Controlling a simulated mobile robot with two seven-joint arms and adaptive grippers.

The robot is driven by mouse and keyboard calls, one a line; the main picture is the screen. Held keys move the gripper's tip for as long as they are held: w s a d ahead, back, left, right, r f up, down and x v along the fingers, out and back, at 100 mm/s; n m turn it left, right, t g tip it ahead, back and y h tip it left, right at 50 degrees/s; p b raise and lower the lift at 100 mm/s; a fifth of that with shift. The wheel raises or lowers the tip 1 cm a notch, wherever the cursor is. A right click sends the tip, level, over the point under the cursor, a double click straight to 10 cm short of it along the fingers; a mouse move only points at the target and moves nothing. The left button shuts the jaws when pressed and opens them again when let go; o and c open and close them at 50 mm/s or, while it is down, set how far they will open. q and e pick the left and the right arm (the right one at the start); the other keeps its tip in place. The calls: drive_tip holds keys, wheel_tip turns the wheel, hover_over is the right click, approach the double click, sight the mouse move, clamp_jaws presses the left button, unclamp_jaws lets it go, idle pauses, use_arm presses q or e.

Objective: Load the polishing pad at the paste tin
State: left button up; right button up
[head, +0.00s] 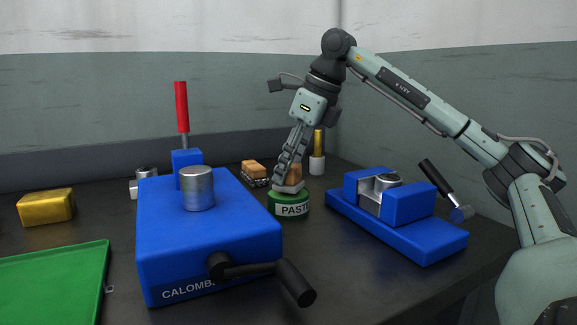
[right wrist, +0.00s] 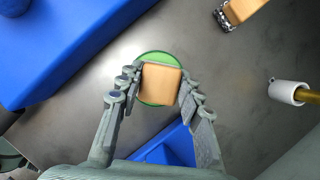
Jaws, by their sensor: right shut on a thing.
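The paste tin (head: 289,204) is a green round tin with a white PASTE label, standing on the dark table right of the large blue machine. My right gripper (head: 291,184) comes down from above and is shut on the polishing pad (head: 295,173), a tan wooden-backed block with a pale underside. The pad is right at the top of the tin; I cannot tell whether it presses on the paste. In the right wrist view the pad (right wrist: 160,83) sits between both fingers, over the tin's green rim (right wrist: 147,56). My left gripper is not in view.
The blue machine (head: 205,235) with a black crank stands left of the tin. A blue clamp fixture (head: 400,225) with a black-handled lever is right. Behind are a tan-backed brush (head: 254,169) and a white holder with a yellow rod (head: 317,164). A gold block (head: 46,207) and green tray (head: 55,285) lie left.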

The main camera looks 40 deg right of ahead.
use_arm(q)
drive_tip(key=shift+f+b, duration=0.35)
use_arm(e)
drive_tip(key=shift+f, duration=0.55)
idle(0.3)
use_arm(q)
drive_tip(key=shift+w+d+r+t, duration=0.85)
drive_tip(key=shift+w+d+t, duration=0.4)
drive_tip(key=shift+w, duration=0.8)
use_arm(e)
drive_tip(key=shift+r+p, duration=1.1)
drive_tip(key=shift+r, duration=0.3)
drive_tip(key=shift+r+p, duration=2)
drive_tip(key=shift+r, duration=0.05)
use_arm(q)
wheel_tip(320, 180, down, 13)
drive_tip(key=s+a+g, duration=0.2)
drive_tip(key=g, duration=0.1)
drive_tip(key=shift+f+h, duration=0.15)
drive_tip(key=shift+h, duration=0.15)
use_arm(e)
drive_tip(key=shift+r, duration=0.1)
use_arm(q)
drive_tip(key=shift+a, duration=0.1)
